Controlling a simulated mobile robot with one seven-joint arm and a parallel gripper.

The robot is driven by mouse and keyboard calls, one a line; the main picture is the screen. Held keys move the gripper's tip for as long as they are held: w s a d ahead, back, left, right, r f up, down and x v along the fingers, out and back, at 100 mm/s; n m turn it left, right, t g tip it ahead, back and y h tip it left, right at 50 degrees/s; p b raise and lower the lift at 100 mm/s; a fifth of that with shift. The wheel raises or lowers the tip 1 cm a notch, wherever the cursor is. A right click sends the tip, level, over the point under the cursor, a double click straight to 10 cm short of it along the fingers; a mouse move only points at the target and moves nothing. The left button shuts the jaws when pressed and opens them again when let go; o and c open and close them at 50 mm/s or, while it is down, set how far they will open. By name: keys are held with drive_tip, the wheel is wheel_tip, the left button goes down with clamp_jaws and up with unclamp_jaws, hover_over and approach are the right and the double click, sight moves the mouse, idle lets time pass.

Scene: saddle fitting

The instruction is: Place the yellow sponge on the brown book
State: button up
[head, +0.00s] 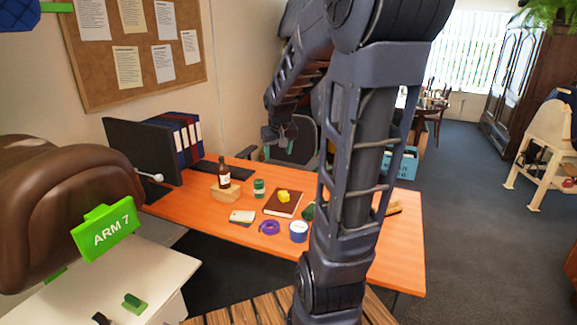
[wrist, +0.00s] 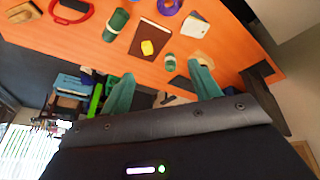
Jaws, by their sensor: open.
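The yellow sponge (head: 284,196) rests on the brown book (head: 285,208), which lies flat near the middle of the orange table. In the wrist view the sponge (wrist: 149,47) also sits on the cover of the book (wrist: 148,34), within its edges. My gripper (head: 279,134) is above the far side of the table, apart from the sponge. In the wrist view the two teal fingers of my gripper (wrist: 163,82) are spread with nothing between them. Nothing hides the sponge or the book.
My arm hides part of the table's right side.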

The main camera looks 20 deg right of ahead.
drive_tip(key=s+a+r, duration=0.2)
drive_tip(key=s, duration=0.8)
drive_tip(key=s+a+r+y, duration=0.1)
drive_tip(key=s+a+r, duration=0.1)
drive_tip(key=s, duration=0.8)
drive_tip(key=shift+a+r, duration=0.25)
